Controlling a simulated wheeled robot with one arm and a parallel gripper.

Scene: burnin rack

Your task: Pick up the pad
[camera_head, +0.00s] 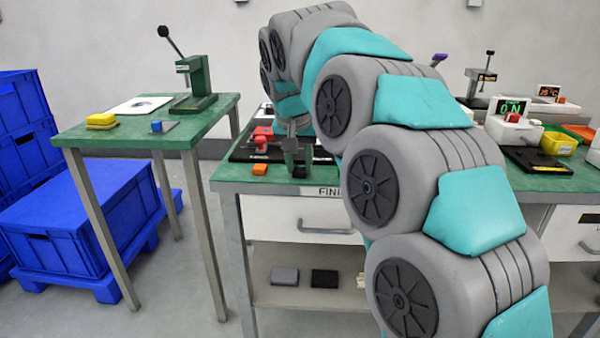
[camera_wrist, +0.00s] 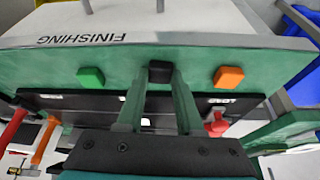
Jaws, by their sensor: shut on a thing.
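Three small pads sit in a row near the front edge of the green bench in the wrist view: a green pad (camera_wrist: 90,78), a black pad (camera_wrist: 160,71) and an orange pad (camera_wrist: 229,77). My gripper (camera_wrist: 160,78) is shut on the black pad, with one finger on each side of it. I cannot tell whether the pad is lifted off the bench. In the head view my gripper (camera_head: 297,168) points down at the bench's front left, right of the orange pad (camera_head: 259,169). My arm hides much of the bench behind it.
A black board (camera_wrist: 60,101) with a red-handled part (camera_wrist: 217,124) lies just behind the pads. A side table (camera_head: 75,137) at left holds a press (camera_head: 197,80), a yellow block (camera_head: 102,120) and a small blue block (camera_head: 156,126). Blue crates (camera_head: 60,240) stand at far left.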

